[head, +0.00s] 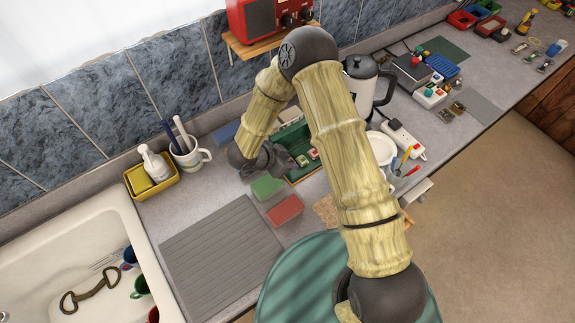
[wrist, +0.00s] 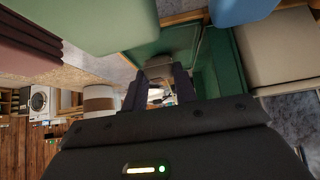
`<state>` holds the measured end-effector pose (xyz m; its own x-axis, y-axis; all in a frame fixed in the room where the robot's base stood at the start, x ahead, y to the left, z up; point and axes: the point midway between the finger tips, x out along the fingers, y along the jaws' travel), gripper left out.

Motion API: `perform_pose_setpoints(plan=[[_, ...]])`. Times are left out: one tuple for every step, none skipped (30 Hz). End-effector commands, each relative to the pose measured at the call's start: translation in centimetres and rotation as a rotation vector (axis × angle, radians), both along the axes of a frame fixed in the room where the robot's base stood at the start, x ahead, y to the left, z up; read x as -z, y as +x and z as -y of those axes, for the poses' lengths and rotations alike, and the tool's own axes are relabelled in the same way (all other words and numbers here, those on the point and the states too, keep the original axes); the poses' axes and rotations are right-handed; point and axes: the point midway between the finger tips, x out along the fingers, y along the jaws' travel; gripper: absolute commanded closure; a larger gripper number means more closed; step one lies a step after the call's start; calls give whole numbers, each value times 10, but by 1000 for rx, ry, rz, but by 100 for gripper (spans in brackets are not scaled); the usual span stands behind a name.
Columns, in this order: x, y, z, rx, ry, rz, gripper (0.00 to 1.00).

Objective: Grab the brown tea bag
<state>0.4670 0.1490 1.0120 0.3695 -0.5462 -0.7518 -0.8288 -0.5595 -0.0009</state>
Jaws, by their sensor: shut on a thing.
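A green compartment tray (head: 291,133) stands on the counter by the wall, with small pale and reddish packets (head: 303,160) in it. My gripper (head: 283,160) is low at the tray's left side, and my arm and hand hide part of it. In the wrist view my gripper (wrist: 159,82) has its fingers at the green tray wall (wrist: 205,62). It is shut on a small thin thing between the fingertips, which I take to be the brown tea bag (wrist: 158,71); its colour is hard to make out there.
A green block (head: 267,187) and a red block (head: 285,210) lie in front of the tray. A mug (head: 190,153) stands left, near the sink (head: 62,245). The grey ribbed mat (head: 220,255) is clear.

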Motion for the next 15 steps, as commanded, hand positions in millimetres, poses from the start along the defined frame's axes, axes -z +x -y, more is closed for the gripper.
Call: perform_pose_setpoints(plan=[[-7, 1, 0, 1, 1, 5, 93], [-12, 1, 0, 1, 2, 5, 93], [-19, 1, 0, 0, 2, 6, 93], [-24, 1, 0, 1, 2, 5, 93], [-29, 1, 0, 0, 2, 6, 93], [-36, 1, 0, 0, 2, 5, 93], [-41, 1, 0, 1, 2, 5, 93], [-46, 1, 0, 0, 1, 5, 93], [-51, 1, 0, 1, 1, 3, 93], [-56, 1, 0, 1, 1, 5, 93], [-60, 1, 0, 0, 0, 3, 93], [-64, 1, 0, 2, 1, 3, 93], [-67, 1, 0, 1, 0, 2, 93], [-69, 0, 0, 0, 0, 2, 93], [-71, 0, 0, 0, -1, 1, 93]])
